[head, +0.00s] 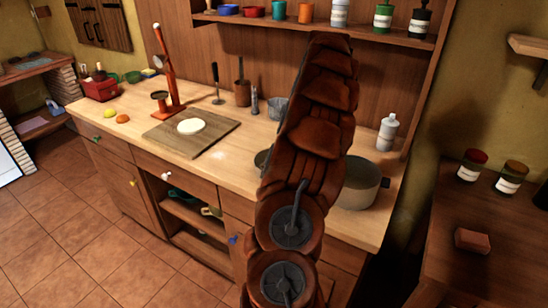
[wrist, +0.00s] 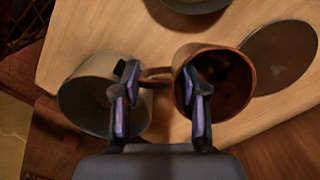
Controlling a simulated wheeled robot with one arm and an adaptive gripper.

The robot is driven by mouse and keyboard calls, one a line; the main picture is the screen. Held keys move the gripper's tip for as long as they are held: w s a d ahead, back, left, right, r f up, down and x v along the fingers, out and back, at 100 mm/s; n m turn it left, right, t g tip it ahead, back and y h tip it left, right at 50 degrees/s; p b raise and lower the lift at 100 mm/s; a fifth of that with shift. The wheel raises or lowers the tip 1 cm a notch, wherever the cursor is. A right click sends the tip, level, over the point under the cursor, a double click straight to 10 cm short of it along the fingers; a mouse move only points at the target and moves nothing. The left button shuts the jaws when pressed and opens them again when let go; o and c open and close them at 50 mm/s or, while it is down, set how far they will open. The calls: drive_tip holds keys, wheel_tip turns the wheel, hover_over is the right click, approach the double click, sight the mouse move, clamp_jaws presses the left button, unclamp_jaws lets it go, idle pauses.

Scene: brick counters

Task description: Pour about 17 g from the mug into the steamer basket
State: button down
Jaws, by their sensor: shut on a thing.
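A brown mug (wrist: 181,62) with dark contents shows in the wrist view, its mouth facing the camera. My gripper (wrist: 158,88) has its fingers on both sides of the mug's handle (wrist: 154,72) and is shut on it; the right finger overlaps the mug's opening. A pale grey round vessel (wrist: 72,105) lies under the left finger in the wrist view. In the head view a similar grey vessel (head: 358,192) stands on the counter right of my arm. I cannot tell for sure which vessel is the steamer basket. My arm hides the gripper and mug in the head view.
A dark round disc (wrist: 285,58) lies right of the mug, and part of another round vessel (wrist: 195,5) shows at the top. A white bottle (head: 388,132) stands behind the grey vessel. A board (head: 165,138) with a white round piece lies left on the counter (head: 235,160).

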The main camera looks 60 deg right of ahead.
drive_tip(key=shift+s+d+r+t+y+p, duration=0.3)
drive_tip(key=shift+d+r+t+y+p, duration=0.3)
drive_tip(key=shift+p, duration=0.35)
drive_tip(key=shift+s+d+f+t+y+p, duration=0.15)
drive_tip(key=shift+s+d+t+y+p, duration=0.2)
drive_tip(key=shift+t+y+p, duration=0.6)
drive_tip(key=shift+h+p, duration=0.35)
drive_tip(key=shift+p, duration=0.1)
wheel_tip(320, 180, up, 7)
drive_tip(key=p, duration=0.5)
drive_tip(key=shift+f, duration=0.1)
drive_tip(key=shift+g, duration=0.25)
